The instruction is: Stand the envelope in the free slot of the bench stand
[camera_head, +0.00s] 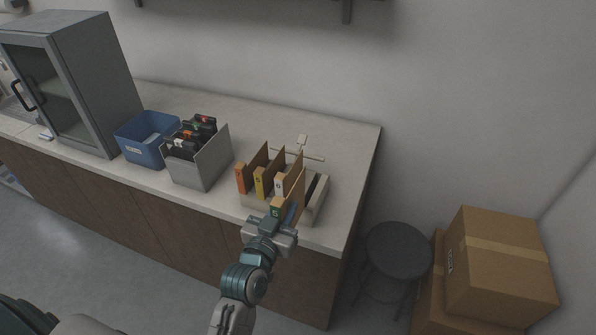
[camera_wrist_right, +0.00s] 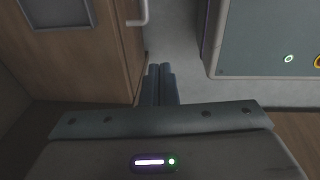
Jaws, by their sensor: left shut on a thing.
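The bench stand (camera_head: 318,200) is a pale rack on the counter near its right end. Several brown envelopes stand upright in it, with an orange (camera_head: 240,178), a yellow (camera_head: 260,181) and a white front edge (camera_head: 280,184). That envelope is upright at the stand's right part, between the white-edged one and the right end wall. My gripper hides its lower part, so I cannot tell if it touches the stand's floor. My right gripper (camera_wrist_right: 160,84) is shut and empty, away from the counter top.
A grey bin with dark folders (camera_head: 208,165) and a blue bin (camera_head: 143,139) stand left of the stand. A glass-door cabinet (camera_head: 75,85) is farther left. A stool (camera_head: 398,250) and cardboard boxes (camera_head: 500,265) are at right.

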